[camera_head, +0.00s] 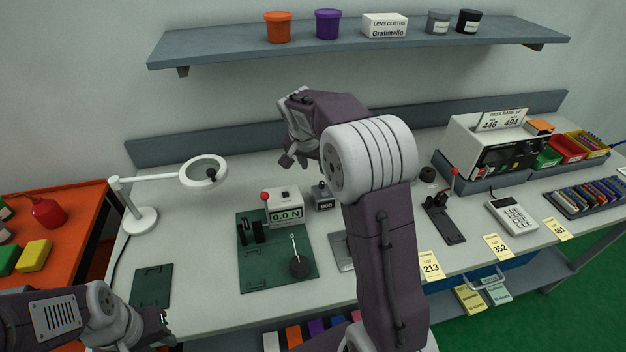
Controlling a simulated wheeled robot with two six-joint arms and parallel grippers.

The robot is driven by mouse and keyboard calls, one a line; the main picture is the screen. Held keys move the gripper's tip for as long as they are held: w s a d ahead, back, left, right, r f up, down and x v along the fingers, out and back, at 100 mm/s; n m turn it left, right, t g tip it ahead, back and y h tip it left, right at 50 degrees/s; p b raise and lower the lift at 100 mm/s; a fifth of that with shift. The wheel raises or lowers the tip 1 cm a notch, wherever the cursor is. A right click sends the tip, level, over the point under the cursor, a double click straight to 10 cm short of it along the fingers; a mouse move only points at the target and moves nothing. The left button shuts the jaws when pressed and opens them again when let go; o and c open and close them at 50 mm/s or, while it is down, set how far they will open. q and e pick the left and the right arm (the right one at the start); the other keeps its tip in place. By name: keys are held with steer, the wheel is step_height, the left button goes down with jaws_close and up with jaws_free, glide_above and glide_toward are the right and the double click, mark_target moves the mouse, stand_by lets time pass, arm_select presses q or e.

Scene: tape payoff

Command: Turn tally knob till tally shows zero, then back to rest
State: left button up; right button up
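The tally (324,203) is a small grey box on the bench, just right of the white force gauge that reads 0.0 N. It has a dark knob on its top. Its little display seems to show zeros, but the digits are too small to be sure. My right gripper (294,161) hangs above and behind the tally, apart from it. Its two fingertips look spread with nothing between them. My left gripper (166,328) is low at the bench's front left, away from the tally, and its fingers are too small to judge.
The force gauge (285,209) stands on a green plate (262,275) with a lever. A ring lamp (204,173) is at the left. My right forearm covers the bench right of the tally. A shelf (360,48) with tubs runs above.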

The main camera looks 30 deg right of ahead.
mark_target(322, 183)
steer(key=x, duration=0.6)
steer(key=s+x, duration=0.1)
steer(key=x, duration=0.3)
steer(key=shift+d+f, duration=0.15)
steer(key=shift+d, duration=0.25)
steer(key=shift+a, duration=0.1)
jaws_close()
